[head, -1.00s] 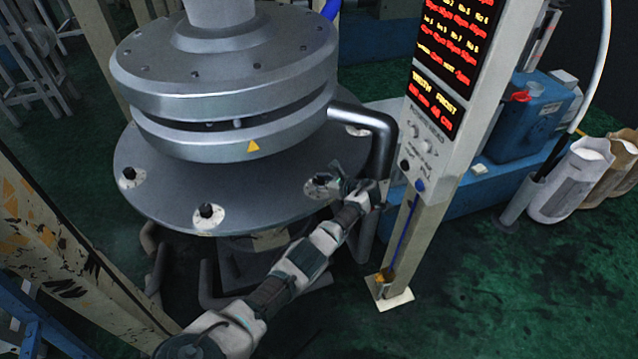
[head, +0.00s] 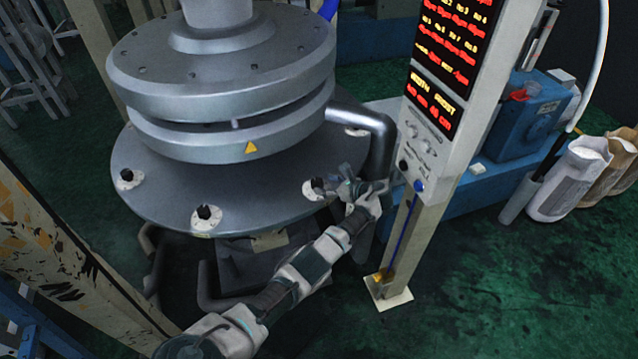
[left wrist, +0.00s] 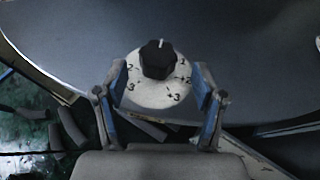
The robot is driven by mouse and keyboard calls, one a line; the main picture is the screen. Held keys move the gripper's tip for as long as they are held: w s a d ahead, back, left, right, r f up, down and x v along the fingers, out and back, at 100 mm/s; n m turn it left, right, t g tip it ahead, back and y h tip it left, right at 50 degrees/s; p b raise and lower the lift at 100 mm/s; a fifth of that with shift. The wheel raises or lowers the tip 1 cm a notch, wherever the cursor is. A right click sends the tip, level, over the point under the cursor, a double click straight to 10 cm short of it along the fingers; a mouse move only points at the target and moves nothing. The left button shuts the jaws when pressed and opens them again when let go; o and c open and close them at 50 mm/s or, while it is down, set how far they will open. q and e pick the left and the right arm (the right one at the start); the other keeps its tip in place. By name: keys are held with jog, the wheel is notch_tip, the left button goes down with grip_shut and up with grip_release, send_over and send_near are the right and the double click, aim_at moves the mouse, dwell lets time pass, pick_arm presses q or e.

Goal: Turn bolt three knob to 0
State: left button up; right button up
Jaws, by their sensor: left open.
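A black knob (left wrist: 158,61) on a round white dial (left wrist: 160,92) with numbers sits between the fingers of my left gripper (left wrist: 160,68) in the left wrist view. A white pointer line on the knob points to the top of that picture, where no number is readable. The fingers are spread apart on both sides of the dial. In the head view my left gripper (head: 336,186) is beside the knob (head: 315,187) at the right front of the grey round plate (head: 255,205), partly covering it. No label shows which bolt this is. My right gripper is out of view.
Other black knobs on white dials sit at the plate's front (head: 204,214) and left (head: 127,177). A thick grey pipe (head: 381,145) and a post with a red-lettered display (head: 445,60) stand close to my gripper's right.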

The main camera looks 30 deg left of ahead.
pick_arm(q)
jog(key=v, duration=0.7)
jog(key=shift+d, duration=0.3)
jog(key=shift+a, duration=0.1)
